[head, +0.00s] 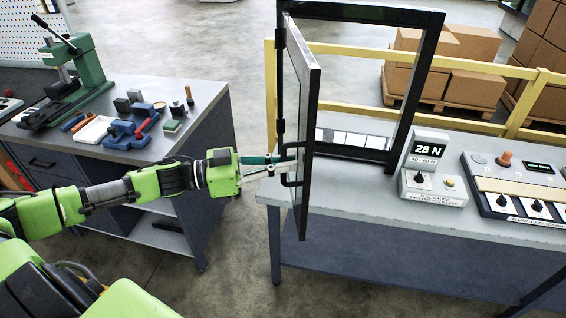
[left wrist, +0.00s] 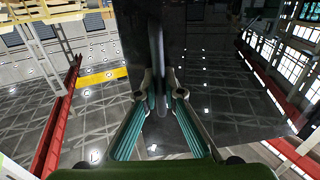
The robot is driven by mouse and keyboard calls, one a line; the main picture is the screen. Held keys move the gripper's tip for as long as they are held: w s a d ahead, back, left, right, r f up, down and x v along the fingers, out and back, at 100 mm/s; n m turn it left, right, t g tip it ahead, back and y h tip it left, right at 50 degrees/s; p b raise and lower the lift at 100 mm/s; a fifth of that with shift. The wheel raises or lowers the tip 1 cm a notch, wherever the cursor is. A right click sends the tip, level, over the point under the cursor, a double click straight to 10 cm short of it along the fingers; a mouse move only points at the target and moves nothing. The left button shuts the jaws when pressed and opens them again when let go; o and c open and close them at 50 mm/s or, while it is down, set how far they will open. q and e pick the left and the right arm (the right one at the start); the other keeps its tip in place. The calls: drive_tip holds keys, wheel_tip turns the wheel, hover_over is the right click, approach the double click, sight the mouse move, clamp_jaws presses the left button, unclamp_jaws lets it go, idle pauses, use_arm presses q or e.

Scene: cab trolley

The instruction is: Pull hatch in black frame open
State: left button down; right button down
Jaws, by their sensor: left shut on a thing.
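The hatch (head: 312,120), a dark panel hinged at the frame's left side, stands swung well out of the frame toward me, seen nearly edge-on. Its black bar handle (head: 288,183) is on the panel's left-facing side. My left gripper (head: 291,160) reaches the handle from the left and is shut on it. In the left wrist view the handle (left wrist: 158,65) runs between the two fingers, in front of the dark panel. My right gripper is not in view.
A pull gauge box (head: 432,187) reading 28 N and a control panel (head: 520,190) stand right of the frame. At left, a second bench (head: 205,95) holds a green press (head: 75,75) and tools. A yellow rail (head: 340,50) and boxes (head: 470,75) are behind.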

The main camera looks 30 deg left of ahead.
use_arm(q)
drive_tip(key=shift+f, duration=0.1)
drive_tip(key=c, duration=2.2)
unclamp_jaws()
drive_tip(key=shift+o, duration=0.2)
drive_tip(key=v, duration=1.2)
